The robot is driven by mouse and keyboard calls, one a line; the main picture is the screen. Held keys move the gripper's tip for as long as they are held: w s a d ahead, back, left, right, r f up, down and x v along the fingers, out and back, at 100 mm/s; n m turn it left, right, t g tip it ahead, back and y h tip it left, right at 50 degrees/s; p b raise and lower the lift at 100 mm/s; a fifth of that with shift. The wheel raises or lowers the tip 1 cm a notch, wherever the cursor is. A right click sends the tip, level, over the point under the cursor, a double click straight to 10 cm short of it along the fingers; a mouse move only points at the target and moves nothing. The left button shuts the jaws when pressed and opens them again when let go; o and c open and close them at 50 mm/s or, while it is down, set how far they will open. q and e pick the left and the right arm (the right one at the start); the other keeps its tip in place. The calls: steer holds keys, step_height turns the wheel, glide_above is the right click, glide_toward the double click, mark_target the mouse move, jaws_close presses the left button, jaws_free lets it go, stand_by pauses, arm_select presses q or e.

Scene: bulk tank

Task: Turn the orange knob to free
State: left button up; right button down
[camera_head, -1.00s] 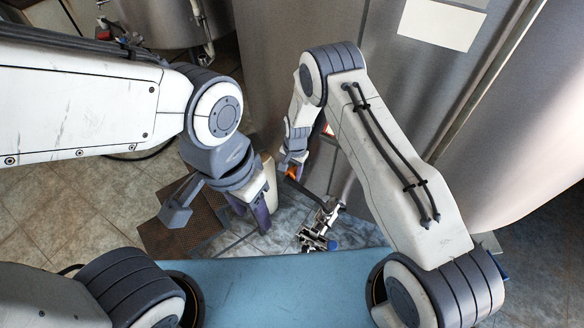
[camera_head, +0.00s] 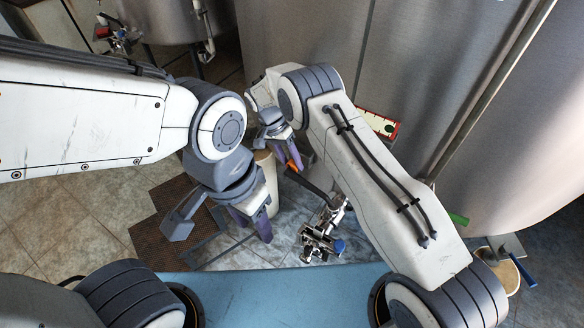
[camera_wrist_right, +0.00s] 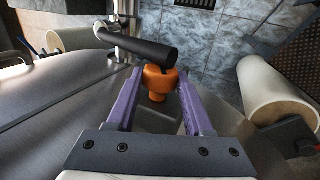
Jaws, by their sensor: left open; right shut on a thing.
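The orange knob (camera_wrist_right: 158,82) sits between the purple fingertips of my right gripper (camera_wrist_right: 157,78) in the right wrist view. The right gripper is shut on it. In the head view only a small part of the orange knob (camera_head: 294,165) shows beside the fingers of the right gripper (camera_head: 290,155); my arm and fingers cover the rest. A black bar handle (camera_wrist_right: 148,50) lies just beyond the knob and overlaps its top edge in the wrist view. My left gripper (camera_head: 252,222) is open and empty, hanging over the floor to the left of the knob.
A metal valve fitting with a blue cap (camera_head: 338,246) stands below the knob in the head view. The large steel tank (camera_head: 300,40) rises behind. A pale cylinder (camera_wrist_right: 273,93) is at right in the wrist view. Brown grating (camera_head: 170,235) lies on the floor.

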stand_by(0.3)
steer(key=shift+c, duration=1.4)
jaws_free()
steer(key=b+v, duration=0.2)
steer(key=v, duration=0.8)
steer(key=shift+a+r+b, duration=0.15)
steer(key=shift+a+b, duration=0.05)
steer(key=shift+b, duration=0.1)
steer(key=shift+w, duration=0.1)
